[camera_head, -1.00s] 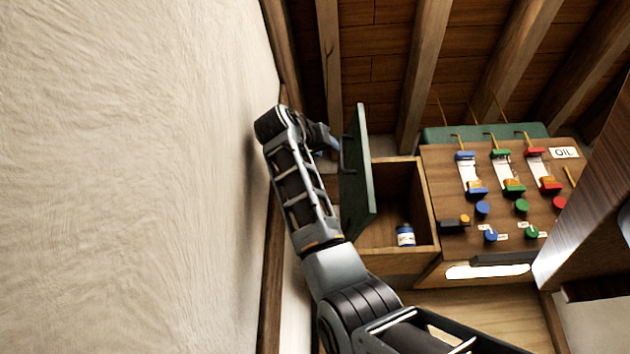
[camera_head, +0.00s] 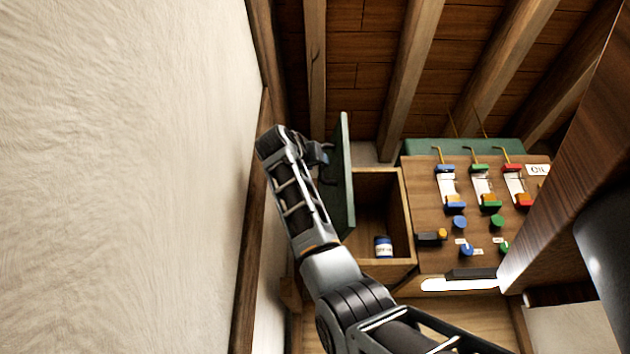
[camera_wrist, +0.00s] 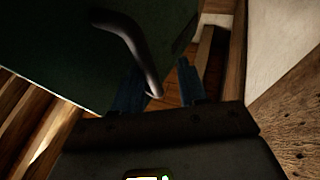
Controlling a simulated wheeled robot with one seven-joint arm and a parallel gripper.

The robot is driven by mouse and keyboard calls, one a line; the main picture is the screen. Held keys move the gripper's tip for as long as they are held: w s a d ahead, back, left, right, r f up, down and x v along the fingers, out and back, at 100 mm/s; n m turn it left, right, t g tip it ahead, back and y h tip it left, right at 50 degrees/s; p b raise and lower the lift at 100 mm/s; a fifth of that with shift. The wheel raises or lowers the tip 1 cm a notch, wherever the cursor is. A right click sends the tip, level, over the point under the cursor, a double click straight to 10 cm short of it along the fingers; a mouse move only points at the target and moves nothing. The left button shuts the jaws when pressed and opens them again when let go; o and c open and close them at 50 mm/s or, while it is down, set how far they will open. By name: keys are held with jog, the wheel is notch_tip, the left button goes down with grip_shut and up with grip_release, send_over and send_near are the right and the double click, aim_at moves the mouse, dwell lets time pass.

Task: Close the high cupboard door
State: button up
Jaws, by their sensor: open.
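The high cupboard (camera_head: 402,215) is an open wooden box on the wall. Its dark green door (camera_head: 343,170) stands swung out on the left side, seen nearly edge-on. My gripper (camera_head: 325,155) is at the outer face of the door, on its left, partly hidden by my arm. In the wrist view the door (camera_wrist: 60,50) fills the upper left, and its dark curved handle (camera_wrist: 135,45) runs down to my gripper (camera_wrist: 168,88). The fingers are apart, with the handle's lower end close to the left finger. I cannot tell whether they touch.
A small blue-and-white bottle (camera_head: 383,246) stands inside the cupboard. To the right is a wooden panel (camera_head: 430,195) with coloured levers and knobs. A plaster wall (camera_head: 120,180) is close on my arm's left. A wooden beam (camera_head: 565,150) crosses at right.

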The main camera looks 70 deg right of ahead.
jog(key=shift+c, duration=0.4)
grip_shut()
jog(key=shift+s, duration=0.1)
